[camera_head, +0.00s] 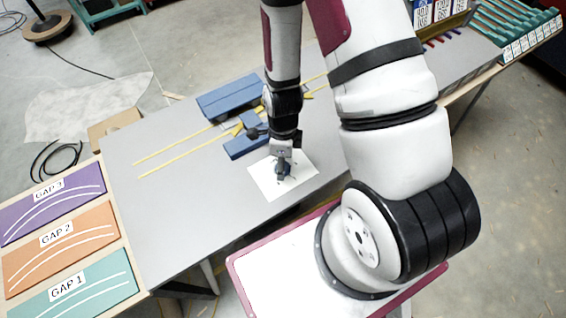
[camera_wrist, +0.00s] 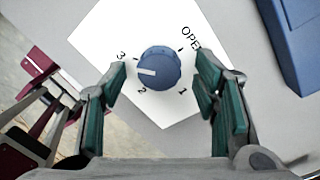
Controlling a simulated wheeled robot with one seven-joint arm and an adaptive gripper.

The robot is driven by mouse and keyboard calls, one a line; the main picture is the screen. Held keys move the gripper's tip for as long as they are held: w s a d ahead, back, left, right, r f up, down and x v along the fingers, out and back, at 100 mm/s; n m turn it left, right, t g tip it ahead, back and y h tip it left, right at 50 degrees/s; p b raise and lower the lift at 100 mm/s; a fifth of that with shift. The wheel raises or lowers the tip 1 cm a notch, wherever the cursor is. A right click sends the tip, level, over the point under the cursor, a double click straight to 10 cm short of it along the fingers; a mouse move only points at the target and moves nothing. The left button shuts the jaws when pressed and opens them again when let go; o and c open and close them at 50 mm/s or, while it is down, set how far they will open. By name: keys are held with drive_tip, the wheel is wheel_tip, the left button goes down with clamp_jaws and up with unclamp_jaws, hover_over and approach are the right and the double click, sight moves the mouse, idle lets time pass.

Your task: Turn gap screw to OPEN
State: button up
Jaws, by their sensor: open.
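The gap screw is a round blue knob (camera_wrist: 158,68) on a white card (camera_wrist: 105,28) marked OPEN, 1, 2 and 3. Its white pointer mark faces left in the wrist view, between the 3 and the 2, away from OPEN at the upper right. My gripper (camera_wrist: 161,64) is open, with one green-padded finger on each side of the knob and visible gaps between. In the head view my gripper (camera_head: 283,158) points down over the card (camera_head: 265,182), and the knob (camera_head: 283,170) is partly hidden beneath it.
The card lies on a grey table (camera_head: 200,230). Blue blocks (camera_head: 230,96) and yellow rails (camera_head: 175,155) are behind it. Purple, orange and teal GAP panels (camera_head: 60,245) are at the left. The table's left part is mostly clear.

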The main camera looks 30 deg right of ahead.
drive_tip(key=shift+f, duration=0.4)
drive_tip(key=c, duration=1.2)
drive_tip(key=shift+o, duration=0.2)
